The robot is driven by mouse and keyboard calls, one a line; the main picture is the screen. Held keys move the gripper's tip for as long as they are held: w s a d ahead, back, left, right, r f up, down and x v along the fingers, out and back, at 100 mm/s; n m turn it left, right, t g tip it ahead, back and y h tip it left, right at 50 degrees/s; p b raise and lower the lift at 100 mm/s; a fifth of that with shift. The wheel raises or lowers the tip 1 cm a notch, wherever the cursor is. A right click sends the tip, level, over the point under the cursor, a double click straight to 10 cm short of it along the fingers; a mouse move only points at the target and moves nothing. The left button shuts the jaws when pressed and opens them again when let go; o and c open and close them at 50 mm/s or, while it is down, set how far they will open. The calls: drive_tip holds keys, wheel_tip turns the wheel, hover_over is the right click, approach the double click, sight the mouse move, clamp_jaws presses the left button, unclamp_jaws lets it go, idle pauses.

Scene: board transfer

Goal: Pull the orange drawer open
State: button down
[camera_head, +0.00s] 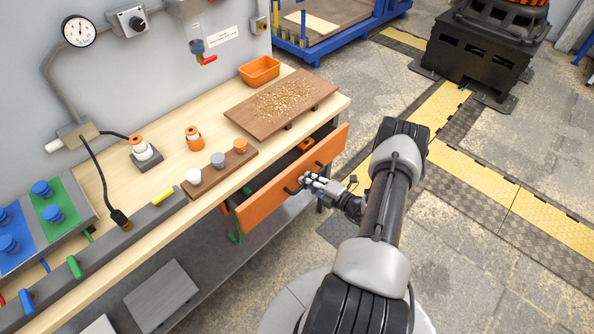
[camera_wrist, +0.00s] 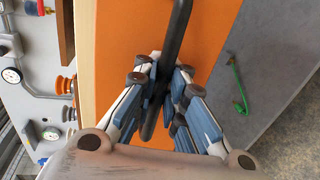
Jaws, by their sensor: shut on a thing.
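The orange drawer (camera_head: 270,207) under the wooden workbench stands pulled out, with its dark inside showing behind the front panel. Its orange front also fills the middle of the wrist view (camera_wrist: 215,50). The dark bar handle (camera_wrist: 178,30) runs down between my fingers. My gripper (camera_head: 308,182) is at the drawer front, and in the wrist view its blue-padded fingers (camera_wrist: 160,90) are shut on the handle. The gripped part of the handle is partly hidden by the fingers.
The workbench top (camera_head: 170,184) carries a brown board (camera_head: 245,112) with a heap of small pieces, an orange tray (camera_head: 259,70) and a peg strip (camera_head: 212,178). A grey lower shelf (camera_head: 215,262) lies below the drawer. Open floor lies to the right.

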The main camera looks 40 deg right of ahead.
drive_tip(key=f+v, duration=0.2)
drive_tip(key=v, duration=0.7)
drive_tip(key=f+v, duration=0.2)
drive_tip(key=v, duration=0.8)
drive_tip(key=shift+s+d+r+b, duration=0.2)
drive_tip(key=shift+s+b, duration=0.25)
drive_tip(key=shift+s, duration=0.15)
drive_tip(key=c, duration=1.7)
unclamp_jaws()
drive_tip(key=shift+f, duration=0.1)
drive_tip(key=shift+o, duration=0.2)
drive_tip(key=shift+s, duration=0.1)
drive_tip(key=v, duration=1.2)
drive_tip(key=shift+d, duration=0.1)
